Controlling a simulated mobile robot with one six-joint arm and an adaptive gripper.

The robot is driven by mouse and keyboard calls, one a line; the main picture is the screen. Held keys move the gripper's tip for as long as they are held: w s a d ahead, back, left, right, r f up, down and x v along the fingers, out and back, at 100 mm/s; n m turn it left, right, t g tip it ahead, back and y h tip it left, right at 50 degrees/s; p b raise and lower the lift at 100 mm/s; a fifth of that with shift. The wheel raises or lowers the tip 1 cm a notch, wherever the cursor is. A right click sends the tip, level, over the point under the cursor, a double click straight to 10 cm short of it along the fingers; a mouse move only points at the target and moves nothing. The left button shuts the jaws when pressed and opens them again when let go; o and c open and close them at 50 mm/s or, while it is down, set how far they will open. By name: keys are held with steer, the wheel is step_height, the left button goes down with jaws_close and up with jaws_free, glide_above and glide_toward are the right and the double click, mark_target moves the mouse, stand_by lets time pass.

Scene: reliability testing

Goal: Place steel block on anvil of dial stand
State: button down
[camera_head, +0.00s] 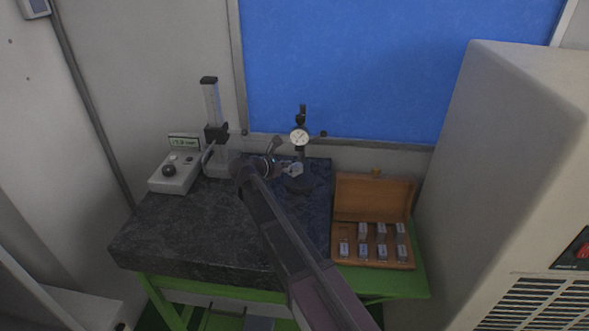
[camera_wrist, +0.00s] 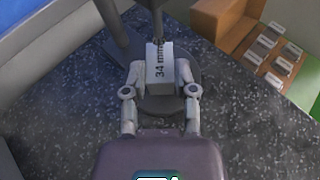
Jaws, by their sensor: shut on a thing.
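My gripper (camera_wrist: 159,80) is shut on a steel block (camera_wrist: 160,62) marked "34 mm" in the wrist view. The block is between the two fingers, over the round dark base or anvil (camera_wrist: 186,96) of the dial stand. The block's far end is close to the dial stand's spindle; I cannot tell if the block touches the anvil. In the head view the dial stand (camera_head: 300,137) with its white round dial stands at the back of the dark stone table.
An open wooden case (camera_head: 373,207) with several steel blocks sits right of the stone plate (camera_head: 190,240); it also shows in the wrist view (camera_wrist: 262,56). A height gauge (camera_head: 214,125) and a control box with a display (camera_head: 175,172) stand left. A grey cabinet (camera_head: 510,170) is at the right.

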steer(key=shift+b+x, duration=0.45)
steer(key=shift+x, duration=0.55)
steer(key=shift+s+a+f+b, duration=0.1)
steer(key=shift+f+b, duration=0.25)
steer(key=shift+f, duration=0.15)
steer(key=shift+c, duration=2)
jaws_free()
steer(key=shift+s+a+r+p, duration=0.35)
steer(key=shift+s+a+r, duration=0.05)
steer(key=shift+r, duration=0.1)
steer(key=p+v, duration=0.4)
steer(key=v, duration=0.6)
steer(key=shift+s+a, duration=0.2)
steer(key=shift+s, duration=0.05)
